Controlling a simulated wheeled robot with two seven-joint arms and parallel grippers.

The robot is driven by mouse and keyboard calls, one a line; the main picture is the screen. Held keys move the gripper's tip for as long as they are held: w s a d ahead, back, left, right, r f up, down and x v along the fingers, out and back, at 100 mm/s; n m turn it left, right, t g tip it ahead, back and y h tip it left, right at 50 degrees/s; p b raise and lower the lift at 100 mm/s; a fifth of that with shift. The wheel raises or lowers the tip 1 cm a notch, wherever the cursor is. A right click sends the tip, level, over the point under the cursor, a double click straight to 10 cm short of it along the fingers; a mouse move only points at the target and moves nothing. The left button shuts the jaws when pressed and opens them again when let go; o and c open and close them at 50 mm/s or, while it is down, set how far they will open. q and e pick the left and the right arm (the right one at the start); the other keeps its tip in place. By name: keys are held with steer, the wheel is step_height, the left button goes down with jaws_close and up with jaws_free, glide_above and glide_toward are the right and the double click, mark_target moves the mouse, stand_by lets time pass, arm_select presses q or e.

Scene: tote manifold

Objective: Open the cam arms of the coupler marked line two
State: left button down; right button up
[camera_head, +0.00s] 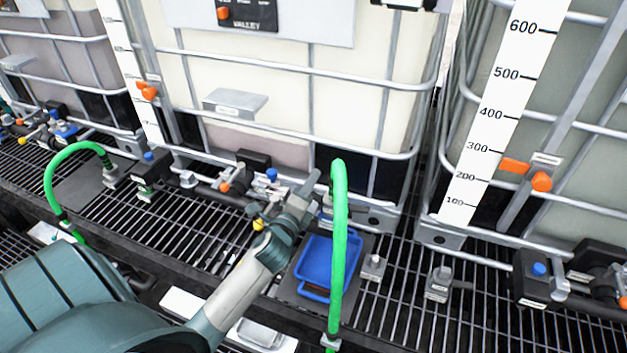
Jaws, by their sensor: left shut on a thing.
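My left gripper (300,200) reaches in from the lower left to the valve outlet of the middle tote. It is shut on a small part at the coupler there. The fingers hide most of that part, so I cannot tell how the cam arms stand. A green hose (338,250) arches up just right of the gripper and runs down past the blue tray. Another green hose (75,152) arches at the far left. No line marking is readable on either coupler. My right gripper is not in view.
Caged totes (270,90) stand behind, with white level scales (497,110). Valves with orange and blue caps (539,269) sit along the front.

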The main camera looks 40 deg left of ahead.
arm_select(q)
steer(key=shift+a+f+n, duration=0.1)
steer(key=shift+f+n, duration=0.2)
steer(key=shift+n, duration=0.7)
steer(key=c, duration=2.2)
jaws_free()
steer(key=shift+o, duration=0.2)
steer(key=shift+s, duration=0.1)
